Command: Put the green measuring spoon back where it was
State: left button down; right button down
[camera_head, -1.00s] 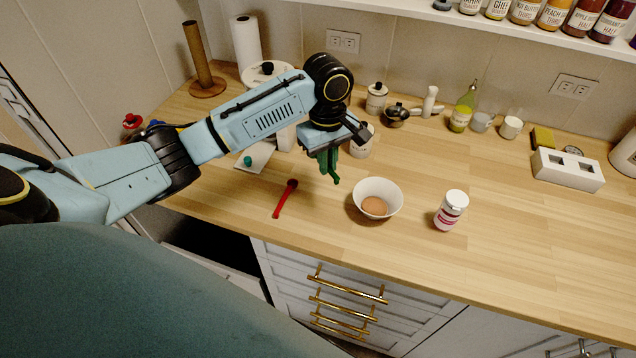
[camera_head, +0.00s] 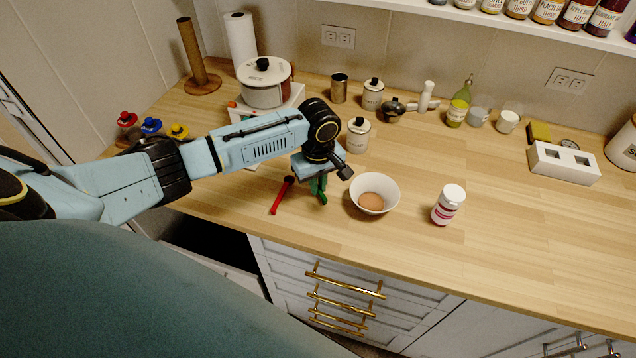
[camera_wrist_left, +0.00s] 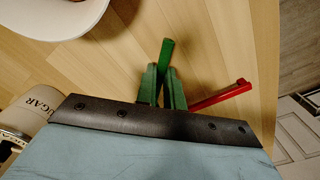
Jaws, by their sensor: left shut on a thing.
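My left gripper (camera_head: 317,186) is shut on the green measuring spoon (camera_head: 324,197), low over the counter between a red measuring spoon (camera_head: 280,199) and a white bowl (camera_head: 374,185). In the left wrist view the green handle (camera_wrist_left: 166,51) sticks out between the two green fingers (camera_wrist_left: 163,88). The rest of the green spoon is hidden by the gripper. The red spoon (camera_wrist_left: 225,94) lies close beside the fingers there, partly hidden. I cannot tell whether the green spoon touches the counter. My right gripper is not in view.
The bowl holds something brown. A white-capped bottle (camera_head: 448,205) stands right of it. A sugar canister (camera_head: 358,135) stands behind the gripper, and a white pot (camera_head: 265,82) stands farther back left. The counter's front edge is near; its right front is clear.

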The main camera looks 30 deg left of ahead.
pick_arm(q)
jog(key=c, duration=1.5)
grip_release()
jog(key=shift+f, duration=0.1)
notch_tip(320, 180, up, 12)
jog(key=p, duration=0.1)
